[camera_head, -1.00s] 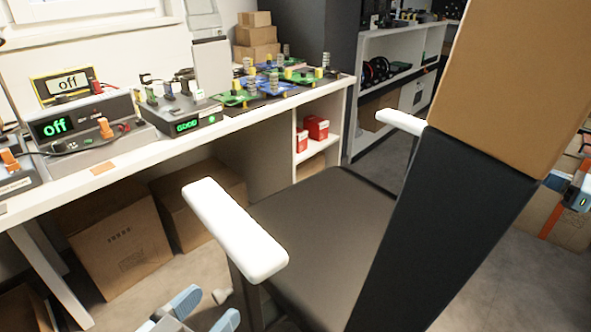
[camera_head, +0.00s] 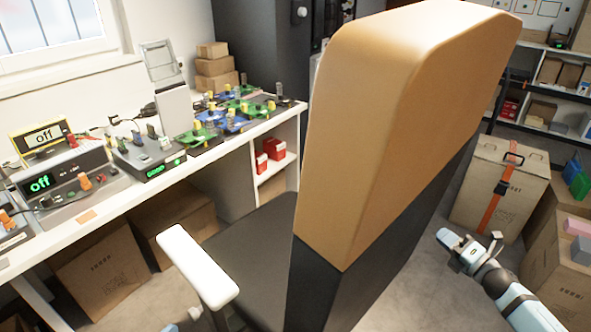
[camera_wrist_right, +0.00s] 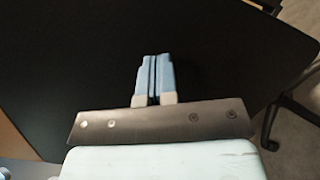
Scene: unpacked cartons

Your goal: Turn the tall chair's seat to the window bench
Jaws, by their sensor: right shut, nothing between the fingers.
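The tall chair has a high tan and black back (camera_head: 400,110), a dark seat (camera_head: 245,255) and a white armrest (camera_head: 197,265). Its back stands nearest me and hides part of the seat and the far armrest. The seat's left side lies close to the window bench (camera_head: 140,195). My right gripper (camera_head: 447,238) is right of the chair's back. In the right wrist view its fingers (camera_wrist_right: 154,78) are shut and empty, facing the chair's black surface (camera_wrist_right: 220,60); contact is unclear. Only a blue sliver of my left gripper (camera_head: 167,328) shows at the bottom edge.
Electronics (camera_head: 65,185) and circuit boards (camera_head: 225,120) crowd the bench. Cartons (camera_head: 105,265) lie under it. A strapped carton (camera_head: 500,185) and another carton (camera_head: 560,270) stand at the right, near my right arm. Grey floor shows between the chair and these cartons.

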